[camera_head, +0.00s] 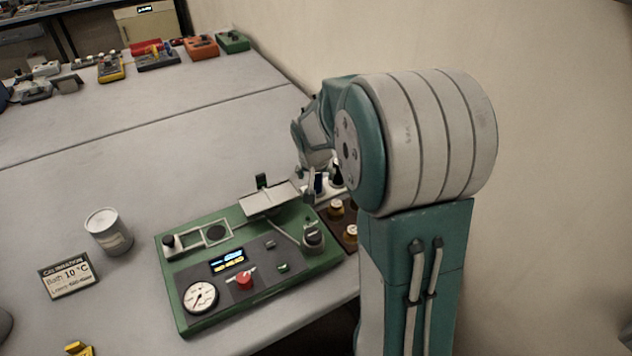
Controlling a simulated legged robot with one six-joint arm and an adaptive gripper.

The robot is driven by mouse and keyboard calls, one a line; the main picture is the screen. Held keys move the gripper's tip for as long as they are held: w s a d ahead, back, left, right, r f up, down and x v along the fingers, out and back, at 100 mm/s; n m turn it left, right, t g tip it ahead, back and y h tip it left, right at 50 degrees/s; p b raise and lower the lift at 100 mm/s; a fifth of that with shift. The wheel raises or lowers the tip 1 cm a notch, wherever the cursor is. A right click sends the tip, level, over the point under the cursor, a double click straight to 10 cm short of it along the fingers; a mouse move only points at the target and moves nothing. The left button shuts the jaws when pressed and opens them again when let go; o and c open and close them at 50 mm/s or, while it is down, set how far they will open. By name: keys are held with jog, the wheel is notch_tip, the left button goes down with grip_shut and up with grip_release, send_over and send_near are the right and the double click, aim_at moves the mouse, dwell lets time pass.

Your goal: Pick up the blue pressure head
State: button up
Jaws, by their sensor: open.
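A small dark blue piece (319,184), which may be the blue pressure head, shows just below my gripper. It stands at a pale holder behind the right end of the green instrument. My gripper (318,176) is open and points down over that holder. It is small in view and partly hidden by my own arm. I cannot tell whether a finger touches the blue piece, and its lower part is hidden.
The green instrument (180,295) has a gauge, a red knob and a raised metal plate (268,198) close to my gripper. The wall is close on the right.

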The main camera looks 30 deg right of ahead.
jog(key=shift+x, duration=1.1)
grip_shut()
